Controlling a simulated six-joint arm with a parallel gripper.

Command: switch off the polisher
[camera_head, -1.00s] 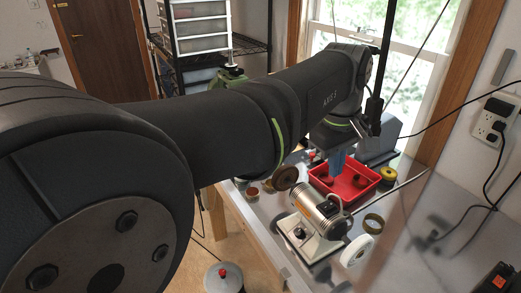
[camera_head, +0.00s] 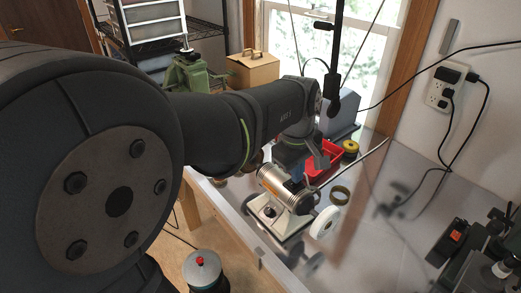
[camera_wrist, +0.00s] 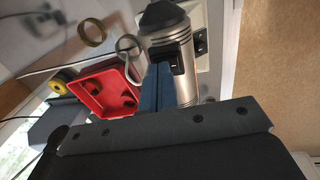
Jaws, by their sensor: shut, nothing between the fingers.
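The polisher (camera_head: 283,188) stands on the bench, a silver motor on a cream base with a white wheel (camera_head: 325,222) at its right end. In the wrist view, the silver motor body (camera_wrist: 184,72) fills the upper middle. A black switch-like part (camera_wrist: 201,42) sits on the base beside the motor, and a dark knob shows on the base (camera_head: 269,211) in the head view. Its on or off position cannot be read. My gripper (camera_wrist: 161,70) has blue fingers, shut and empty, close beside the motor. I cannot tell whether they touch it.
A red tray (camera_wrist: 106,84) with dark items lies close by the polisher. A tape-like ring (camera_head: 340,195) and a yellow roll (camera_head: 350,147) lie near. Black tools (camera_head: 447,243) stand at the right. The bench's right middle is mostly clear.

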